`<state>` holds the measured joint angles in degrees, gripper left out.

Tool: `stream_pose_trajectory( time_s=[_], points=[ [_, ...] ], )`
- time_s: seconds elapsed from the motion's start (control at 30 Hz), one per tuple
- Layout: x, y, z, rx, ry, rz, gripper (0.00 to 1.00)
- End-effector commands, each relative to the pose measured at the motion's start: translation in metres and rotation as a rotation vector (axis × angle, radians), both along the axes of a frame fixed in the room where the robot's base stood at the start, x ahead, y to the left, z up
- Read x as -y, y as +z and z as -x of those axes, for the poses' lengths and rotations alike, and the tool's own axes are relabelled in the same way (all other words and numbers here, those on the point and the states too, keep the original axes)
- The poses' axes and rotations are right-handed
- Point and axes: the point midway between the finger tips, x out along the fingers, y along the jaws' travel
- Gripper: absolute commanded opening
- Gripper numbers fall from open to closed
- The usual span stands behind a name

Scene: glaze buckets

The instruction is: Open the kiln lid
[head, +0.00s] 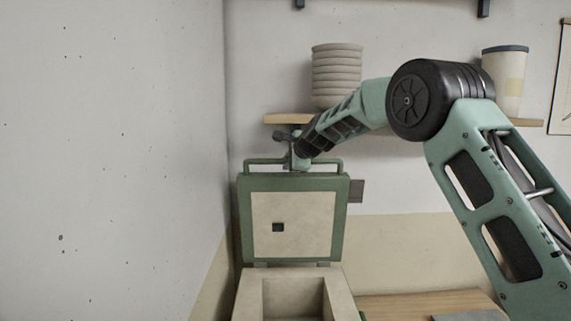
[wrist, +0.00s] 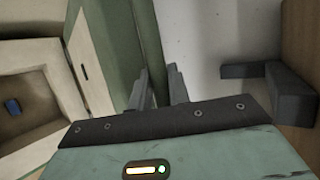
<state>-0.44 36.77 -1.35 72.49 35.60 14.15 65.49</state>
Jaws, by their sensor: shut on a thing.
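The kiln (head: 244,300) stands at the lower middle of the head view, with its square chamber open at the top. Its green-framed lid (head: 262,220) stands upright at the back of the kiln, showing its cream inner face with a small dark square hole. A green bar handle (head: 262,161) runs along the lid's upper edge. My gripper (head: 300,164) is at the middle of this handle and shut on it; the grip itself is small and partly hidden. In the wrist view the gripper fingers (wrist: 160,88) are beside the lid's green edge (wrist: 105,60). A small blue thing (wrist: 12,106) shows inside the chamber.
A wooden shelf (head: 283,119) behind holds stacked bowls (head: 337,75) and a pale bucket (head: 505,80). A grey block (head: 356,190) is beside the lid's right edge. A plain wall (head: 110,160) is close on the left. A wooden surface (head: 400,305) is right of the kiln.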

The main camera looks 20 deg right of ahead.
Motion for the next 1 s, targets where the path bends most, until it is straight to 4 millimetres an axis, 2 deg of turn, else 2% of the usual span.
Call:
stream_pose_trajectory(
  time_s=[0.37,0.4,0.47,0.8,1.0],
  points=[
    [0.001,0.000,0.000,0.000,-0.001,0.001,0.00],
    [0.001,0.000,0.000,0.000,-0.001,0.001,0.24],
    [0.001,0.000,0.000,-0.001,0.000,0.000,0.40],
    [0.001,0.000,0.002,-0.001,0.000,0.000,0.40],
    [0.003,0.010,0.021,0.001,0.001,0.000,0.40]
  ],
)
